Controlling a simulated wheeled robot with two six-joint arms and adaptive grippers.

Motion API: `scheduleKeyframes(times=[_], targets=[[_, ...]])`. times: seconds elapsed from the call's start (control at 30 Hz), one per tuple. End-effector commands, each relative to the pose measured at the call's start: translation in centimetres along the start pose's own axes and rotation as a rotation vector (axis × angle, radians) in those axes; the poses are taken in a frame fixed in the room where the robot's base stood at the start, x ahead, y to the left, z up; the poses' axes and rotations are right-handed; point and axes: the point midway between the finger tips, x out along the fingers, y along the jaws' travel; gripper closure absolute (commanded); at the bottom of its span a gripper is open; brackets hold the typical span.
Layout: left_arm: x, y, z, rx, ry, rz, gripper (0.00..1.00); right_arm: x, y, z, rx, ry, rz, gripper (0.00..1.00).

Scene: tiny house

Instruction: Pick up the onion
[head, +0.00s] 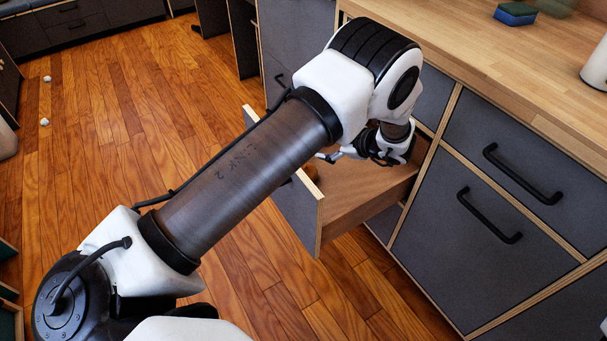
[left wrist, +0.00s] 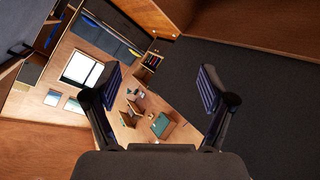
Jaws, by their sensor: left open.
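A small rounded orange-brown thing, likely the onion (head: 311,172), shows in the head view inside the open drawer (head: 350,197), near its front panel. It is partly hidden by my left arm. My left gripper (head: 328,156) is low at the drawer, close to the onion and on its right in the picture. In the left wrist view my left gripper (left wrist: 160,76) has its two fingers spread wide with nothing between them. The onion does not show in that view. My right gripper is in neither view.
The drawer's dark front panel (left wrist: 258,92) and wooden wall (left wrist: 40,150) surround the left gripper's view. Closed grey drawers (head: 470,235) lie right. The wooden floor (head: 110,110) at left is mostly clear.

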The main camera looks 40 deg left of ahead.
Motion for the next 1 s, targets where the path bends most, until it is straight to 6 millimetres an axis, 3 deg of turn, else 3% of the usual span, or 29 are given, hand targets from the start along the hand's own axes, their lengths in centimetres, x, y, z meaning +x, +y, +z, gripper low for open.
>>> scheduleKeyframes(times=[0.03,0.1,0.23,0.47,0.73,0.9,1.0], targets=[[2.7,-2.8,3.7,0.001,0.0,-0.001,0.17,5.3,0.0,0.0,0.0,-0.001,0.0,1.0],[4.5,-4.7,6.1,0.001,0.0,0.0,0.17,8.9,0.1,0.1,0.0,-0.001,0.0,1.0],[6.6,-6.9,9.0,0.0,0.0,0.0,0.17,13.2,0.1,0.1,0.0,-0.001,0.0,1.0],[7.7,-7.7,10.1,0.0,0.0,-0.001,0.17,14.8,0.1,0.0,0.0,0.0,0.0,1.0],[11.1,-8.0,10.1,0.0,0.0,-0.003,0.17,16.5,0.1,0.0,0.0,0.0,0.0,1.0],[14.2,-8.2,10.1,-0.001,0.001,-0.003,0.17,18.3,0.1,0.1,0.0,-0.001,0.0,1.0],[14.8,-8.0,9.9,0.0,0.0,0.0,0.17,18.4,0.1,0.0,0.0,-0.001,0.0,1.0]])
